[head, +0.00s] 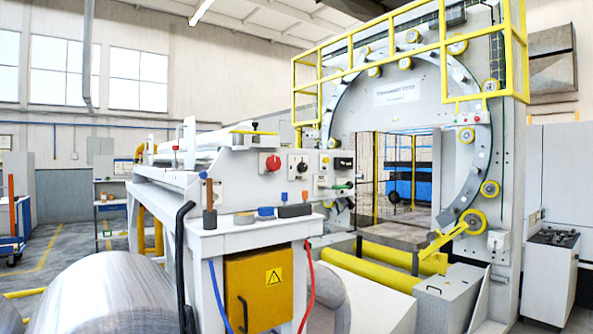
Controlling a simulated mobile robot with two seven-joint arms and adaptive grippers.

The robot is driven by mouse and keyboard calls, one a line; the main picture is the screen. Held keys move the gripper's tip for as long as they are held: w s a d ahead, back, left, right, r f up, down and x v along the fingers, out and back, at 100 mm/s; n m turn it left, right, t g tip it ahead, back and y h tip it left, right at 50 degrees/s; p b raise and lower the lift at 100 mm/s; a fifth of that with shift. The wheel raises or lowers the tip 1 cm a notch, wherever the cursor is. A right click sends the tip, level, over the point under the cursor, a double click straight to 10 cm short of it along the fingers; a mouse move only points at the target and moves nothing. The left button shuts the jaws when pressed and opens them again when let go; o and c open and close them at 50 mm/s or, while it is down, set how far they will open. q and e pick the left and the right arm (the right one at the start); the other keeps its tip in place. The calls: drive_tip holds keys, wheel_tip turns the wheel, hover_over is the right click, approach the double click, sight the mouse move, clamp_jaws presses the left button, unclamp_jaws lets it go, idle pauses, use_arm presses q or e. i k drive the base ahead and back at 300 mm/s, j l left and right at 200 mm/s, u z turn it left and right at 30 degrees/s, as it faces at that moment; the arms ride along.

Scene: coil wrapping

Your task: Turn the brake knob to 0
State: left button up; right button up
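The panel on the near end of the white machine carries a round red knob or button (273,163). Right of it is a light plate with a small dark knob (302,167). Further right is a dark switch plate (343,163) and a green-handled part (341,186). Which of these is the brake knob, and where its pointer stands, is too small to tell. Neither of my grippers is in the head view, and nothing touches the panel.
A white bench (250,232) with small tools stands before the panel, above a yellow cabinet (258,287). A large metal coil (98,293) lies at front left. The wrapping ring (470,125) and yellow rollers (370,268) are at right. Open floor (50,268) shows at left.

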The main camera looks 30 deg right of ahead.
sight(301, 167)
drive_tip(key=l+z, duration=0.1)
drive_tip(key=z, duration=0.3)
drive_tip(key=i+z, duration=0.15)
drive_tip(key=z, duration=0.65)
drive_tip(key=i+l, duration=0.05)
